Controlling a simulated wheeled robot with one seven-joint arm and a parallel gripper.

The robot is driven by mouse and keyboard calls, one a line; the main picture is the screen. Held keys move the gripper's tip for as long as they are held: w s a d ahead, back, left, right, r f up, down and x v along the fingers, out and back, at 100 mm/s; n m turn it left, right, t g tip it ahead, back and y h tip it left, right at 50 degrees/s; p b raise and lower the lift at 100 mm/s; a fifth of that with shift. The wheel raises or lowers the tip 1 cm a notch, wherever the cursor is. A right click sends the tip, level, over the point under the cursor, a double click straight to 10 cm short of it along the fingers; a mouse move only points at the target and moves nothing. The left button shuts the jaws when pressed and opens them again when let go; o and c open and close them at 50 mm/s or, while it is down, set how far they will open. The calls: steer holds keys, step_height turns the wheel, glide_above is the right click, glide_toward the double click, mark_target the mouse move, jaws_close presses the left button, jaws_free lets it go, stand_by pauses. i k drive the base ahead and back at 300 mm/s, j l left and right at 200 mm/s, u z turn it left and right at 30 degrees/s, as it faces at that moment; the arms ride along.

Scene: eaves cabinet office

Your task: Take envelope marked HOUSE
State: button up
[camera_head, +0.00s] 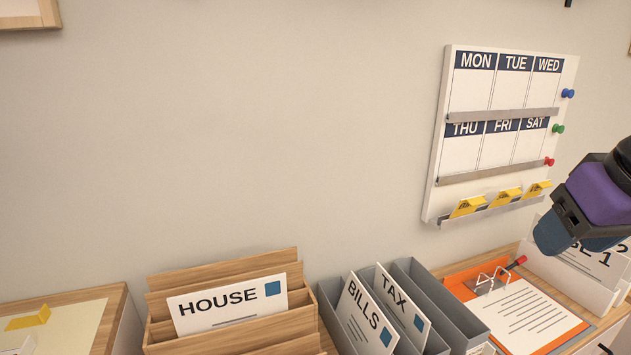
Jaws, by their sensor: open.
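The envelope marked HOUSE (228,305) is white with a blue square at its upper right corner. It stands tilted in a slot of the wooden sorter (222,262) at the bottom of the view, and the slot's front wall hides its lower edge. My gripper (580,240) is at the far right, in front of the wall and above the white holder, well away from the envelope. It is open, with no object seen between its fingers.
Grey files hold envelopes marked BILLS (367,318) and TAX (403,308), right of the sorter. A weekday board (503,133) hangs on the wall. The wall space above the sorter is clear.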

mark_target(195, 313)
steer(key=j+u, duration=0.1)
steer(key=u, duration=0.4)
steer(key=j+u, duration=0.1)
steer(key=u, duration=0.4)
steer(key=i+l, duration=0.05)
